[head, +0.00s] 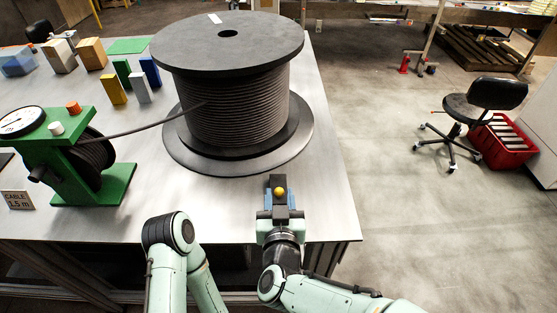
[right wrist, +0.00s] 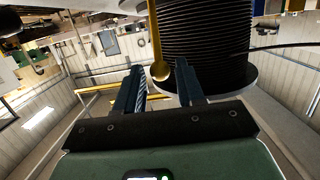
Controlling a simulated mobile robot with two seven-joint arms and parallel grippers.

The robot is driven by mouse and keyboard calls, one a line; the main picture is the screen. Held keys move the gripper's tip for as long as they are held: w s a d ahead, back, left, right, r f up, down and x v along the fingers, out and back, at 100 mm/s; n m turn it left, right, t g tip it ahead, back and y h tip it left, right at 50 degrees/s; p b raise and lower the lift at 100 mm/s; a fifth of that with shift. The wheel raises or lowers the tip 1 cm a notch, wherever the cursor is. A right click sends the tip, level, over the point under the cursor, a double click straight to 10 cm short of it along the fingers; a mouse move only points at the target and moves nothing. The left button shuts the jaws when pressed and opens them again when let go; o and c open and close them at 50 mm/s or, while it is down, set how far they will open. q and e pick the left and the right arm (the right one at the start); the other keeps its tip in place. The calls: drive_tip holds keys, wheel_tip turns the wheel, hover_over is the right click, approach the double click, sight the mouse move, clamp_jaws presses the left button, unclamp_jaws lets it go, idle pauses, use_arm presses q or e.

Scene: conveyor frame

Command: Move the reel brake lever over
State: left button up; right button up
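The big dark cable reel (head: 235,105) stands on the table. The brake lever's yellow ball knob (head: 279,191) shows in front of it, near the table's front edge. My right gripper (head: 280,200) is at the knob. In the right wrist view its two blue fingers are apart, and the yellow lever (right wrist: 155,35) with its knob (right wrist: 160,70) appears between the fingertips. I see a gap on each side of the knob; depth is hard to tell. The reel also shows there behind the lever (right wrist: 203,45). My left arm is at the bottom; its gripper is out of view.
A green cable counter (head: 105,185) stands left of the reel, with cable running to it. Coloured blocks (head: 113,89) stand at the back left. Right of the table (head: 335,200) is open floor with a chair (head: 470,105) and red crate (head: 503,145).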

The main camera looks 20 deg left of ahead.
drive_tip(key=shift+w+a, duration=0.1)
drive_tip(key=shift+w, duration=0.15)
drive_tip(key=c, duration=0.6)
drive_tip(key=shift+w+r, duration=0.1)
drive_tip(key=shift+w+a+r+p, duration=0.1)
drive_tip(key=shift+w+r+p, duration=0.25)
drive_tip(key=shift+w+p, duration=0.1)
drive_tip(key=shift+w+a+r+p, duration=0.2)
drive_tip(key=shift+w+r+p, duration=0.25)
drive_tip(key=shift+w, duration=0.25)
use_arm(q)
drive_tip(key=shift+w+r, duration=0.25)
drive_tip(key=shift+r, duration=0.25)
drive_tip(key=shift+w+r, duration=0.2)
drive_tip(key=shift+r, duration=0.25)
use_arm(e)
drive_tip(key=shift+w+a+f, duration=0.1)
drive_tip(key=shift+w, duration=0.05)
use_arm(q)
drive_tip(key=shift+r, duration=0.1)
use_arm(e)
drive_tip(key=shift+w, duration=0.1)
